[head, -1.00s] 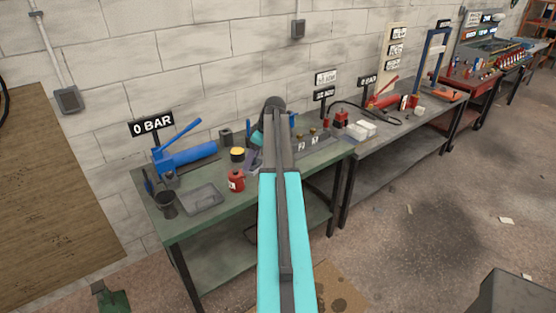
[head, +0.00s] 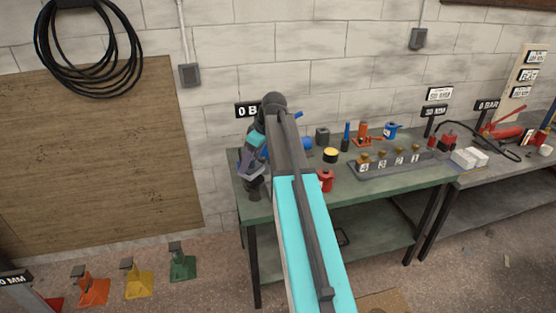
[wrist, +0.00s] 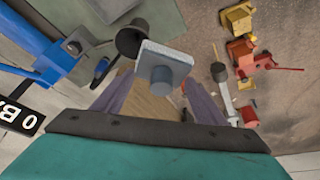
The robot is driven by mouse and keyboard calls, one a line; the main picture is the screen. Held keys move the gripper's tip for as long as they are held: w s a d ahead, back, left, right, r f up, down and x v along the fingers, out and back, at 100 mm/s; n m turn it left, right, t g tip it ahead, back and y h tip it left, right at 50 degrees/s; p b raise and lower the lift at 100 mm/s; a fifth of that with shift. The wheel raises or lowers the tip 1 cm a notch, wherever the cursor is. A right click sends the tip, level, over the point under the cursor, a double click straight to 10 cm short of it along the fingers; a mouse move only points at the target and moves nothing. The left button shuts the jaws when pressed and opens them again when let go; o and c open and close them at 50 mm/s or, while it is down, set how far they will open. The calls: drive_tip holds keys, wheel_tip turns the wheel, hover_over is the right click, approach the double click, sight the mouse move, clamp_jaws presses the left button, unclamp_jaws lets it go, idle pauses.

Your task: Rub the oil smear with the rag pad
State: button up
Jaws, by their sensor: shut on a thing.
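My gripper (wrist: 158,95) has its two purple fingers closed around the rag pad (wrist: 167,55), a pale blue-grey square block with a round knob. In the head view my gripper (head: 250,168) is over the left end of the green workbench (head: 300,202), and the pad cannot be made out clearly there. In the wrist view the pad is close to a dark cup (wrist: 131,38); I cannot tell whether they touch. I cannot make out the oil smear in the current views.
A blue hand pump (wrist: 65,55) and its 0 BAR sign (wrist: 20,114) are beside the gripper. A red can (head: 325,181) and a valve block (head: 395,167) stand on the bench. Coloured stands, including a yellow one (head: 138,284), are on the floor at left.

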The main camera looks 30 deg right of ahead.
drive_tip(key=s+a+m+b, duration=0.1)
drive_tip(key=a+m, duration=0.1)
drive_tip(key=a, duration=0.6)
drive_tip(key=s+a+r+m+h+b, duration=0.1)
drive_tip(key=s+a+m, duration=0.1)
drive_tip(key=a, duration=0.6)
drive_tip(key=s+a+m+t+h+b, duration=0.1)
drive_tip(key=a+m, duration=0.1)
drive_tip(key=a, duration=0.6)
drive_tip(key=shift+s+a+r+m, duration=0.2)
drive_tip(key=shift+a+r+m, duration=0.05)
drive_tip(key=shift+m, duration=0.05)
